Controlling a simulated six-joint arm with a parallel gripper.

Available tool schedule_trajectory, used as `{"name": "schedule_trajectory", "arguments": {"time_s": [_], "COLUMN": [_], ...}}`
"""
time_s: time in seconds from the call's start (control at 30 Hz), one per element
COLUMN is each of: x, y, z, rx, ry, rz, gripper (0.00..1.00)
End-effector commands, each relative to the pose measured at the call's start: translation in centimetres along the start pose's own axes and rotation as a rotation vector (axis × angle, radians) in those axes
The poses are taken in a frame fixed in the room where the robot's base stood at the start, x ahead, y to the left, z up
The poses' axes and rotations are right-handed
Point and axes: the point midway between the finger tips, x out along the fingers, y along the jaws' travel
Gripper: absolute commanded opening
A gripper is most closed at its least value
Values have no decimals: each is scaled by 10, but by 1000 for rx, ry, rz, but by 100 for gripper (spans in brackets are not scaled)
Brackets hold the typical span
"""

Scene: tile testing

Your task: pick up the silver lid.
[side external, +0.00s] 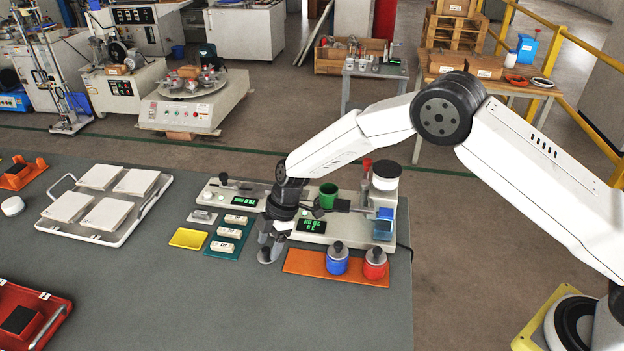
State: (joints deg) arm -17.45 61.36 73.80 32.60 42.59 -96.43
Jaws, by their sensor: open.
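A blue jar (337,265) and a red jar (375,270) stand upright on the right part of an orange mat (305,262). The blue jar has a grey lid (337,248) with a dark knob, and the red jar has a similar grey lid (375,254). I cannot tell for sure which one is the silver lid. My gripper (269,252) points down just left of the orange mat, apart from both jars. It is open, and I see nothing held. Its fingers are small and dark here, so the gap is hard to make out.
A testing device with green displays (312,226) stands behind the mat, with a green cup (328,195). Tile samples lie on a teal mat (222,252) beside a yellow pad (188,238). A white tray (125,226) holds several tiles at left.

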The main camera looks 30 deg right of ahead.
Motion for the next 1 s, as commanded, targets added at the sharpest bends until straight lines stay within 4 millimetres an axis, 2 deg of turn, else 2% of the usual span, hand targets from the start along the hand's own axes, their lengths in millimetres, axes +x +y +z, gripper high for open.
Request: {"name": "schedule_trajectory", "arguments": {"time_s": [0.17,0.67,0.73,0.87,0.9,1.0], "x": [12,12,12,12,12,12], "y": [0,0,0,0,0,0], "z": [0,0,0,0,0,0], "rx": [1,0,0,0,0,0], "ry": [0,0,0,0,0,0], "rz": [-1,0,0,0,0,0], "gripper": [68,68,52,11,8,7]}}
